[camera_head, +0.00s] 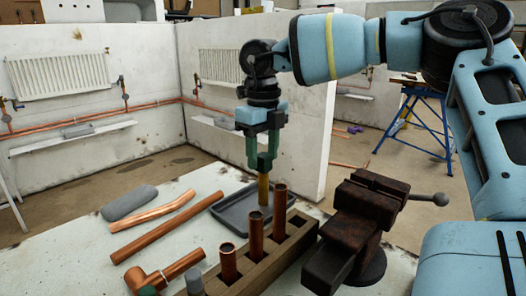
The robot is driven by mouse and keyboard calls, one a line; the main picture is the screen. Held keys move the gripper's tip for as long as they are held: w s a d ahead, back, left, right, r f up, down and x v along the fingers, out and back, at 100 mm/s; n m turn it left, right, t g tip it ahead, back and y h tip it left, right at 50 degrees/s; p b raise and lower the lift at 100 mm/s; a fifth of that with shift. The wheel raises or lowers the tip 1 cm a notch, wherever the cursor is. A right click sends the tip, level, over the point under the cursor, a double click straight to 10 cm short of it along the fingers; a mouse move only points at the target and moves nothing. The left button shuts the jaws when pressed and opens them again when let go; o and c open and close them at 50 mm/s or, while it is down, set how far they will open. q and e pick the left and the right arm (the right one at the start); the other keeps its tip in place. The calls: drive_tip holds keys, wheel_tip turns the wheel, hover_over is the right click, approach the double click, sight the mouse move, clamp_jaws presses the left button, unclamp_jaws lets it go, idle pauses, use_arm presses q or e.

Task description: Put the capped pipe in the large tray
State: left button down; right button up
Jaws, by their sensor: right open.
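My right gripper (262,158) points down above the dark grey large tray (231,214) and is open. A short ochre cylinder (264,190) is directly under its fingertips, over the tray in this view. I cannot tell whether it touches the tray floor, or whether the dark piece at its top is a cap or a fingertip. A pipe with a grey top (195,281) is at the near left end of the wooden rack (266,262); it may be capped. My left gripper is not in view.
Several open copper pipes (256,236) stand in the rack, close to the tray. A rusty vise (350,215) stands to the right. Loose copper pipes (150,240), a pipe tee (160,277) and a grey rounded object (129,202) lie left on the white worktop.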

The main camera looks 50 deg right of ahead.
drive_tip(key=shift+r, duration=0.1)
drive_tip(key=shift+r, duration=0.35)
wheel_tip(320, 180, up, 11)
drive_tip(key=p, duration=0.2)
drive_tip(key=shift+r+p, duration=0.2)
drive_tip(key=shift+p, duration=0.1)
drive_tip(key=shift+f, duration=0.1)
